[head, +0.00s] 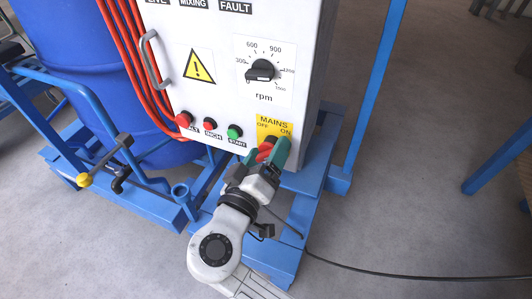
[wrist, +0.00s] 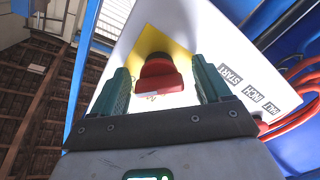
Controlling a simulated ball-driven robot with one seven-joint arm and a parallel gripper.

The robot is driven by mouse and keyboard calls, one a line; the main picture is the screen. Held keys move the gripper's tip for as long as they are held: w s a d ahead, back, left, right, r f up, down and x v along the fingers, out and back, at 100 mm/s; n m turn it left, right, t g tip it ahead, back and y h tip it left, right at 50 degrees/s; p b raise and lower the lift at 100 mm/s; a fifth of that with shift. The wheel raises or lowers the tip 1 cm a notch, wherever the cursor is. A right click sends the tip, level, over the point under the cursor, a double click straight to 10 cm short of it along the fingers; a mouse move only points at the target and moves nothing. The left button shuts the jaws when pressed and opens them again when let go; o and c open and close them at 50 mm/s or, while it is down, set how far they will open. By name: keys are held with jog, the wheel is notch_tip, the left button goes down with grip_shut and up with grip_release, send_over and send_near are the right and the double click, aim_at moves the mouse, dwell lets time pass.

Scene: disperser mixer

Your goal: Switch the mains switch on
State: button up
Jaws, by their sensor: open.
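The mains switch has a red handle (head: 265,149) on a yellow plate (head: 274,126) marked MAINS, OFF and ON, at the lower right of the white control panel. In the wrist view the red handle (wrist: 160,75) lies between the two green fingers. My gripper (head: 267,152) is open around the handle, with a finger on each side. In the wrist view there is a gap between each finger and the handle. In the head view my fingers partly hide the switch, and I cannot tell exactly which mark the handle points to.
The panel also carries a black rpm knob (head: 262,70), a green START button (head: 235,131) and two red buttons to its left. A blue barrel (head: 80,60) and red hoses stand at the left. A blue post (head: 375,90) rises at the right. Grey floor is open beyond.

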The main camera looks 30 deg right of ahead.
jog(key=p+v, duration=0.3)
jog(key=v, duration=0.8)
dwell(0.5)
jog(key=s+d+f+g+y, duration=0.4)
jog(key=d+f+g+y, duration=0.15)
jog(key=d+f, duration=0.7)
jog(key=s+d+f+n+g+y, duration=0.1)
jog(key=s+d+f+g+y, duration=0.1)
jog(key=s+f+y, duration=0.3)
jog(key=s+d+f+g+y, duration=0.2)
jog(key=s+f+y, duration=0.15)
jog(key=s, duration=0.45)
notch_tip(320, 180, up, 35)
jog(key=p, duration=3.5)
jog(key=shift+a+n, duration=0.2)
jog(key=shift+n, duration=0.1)
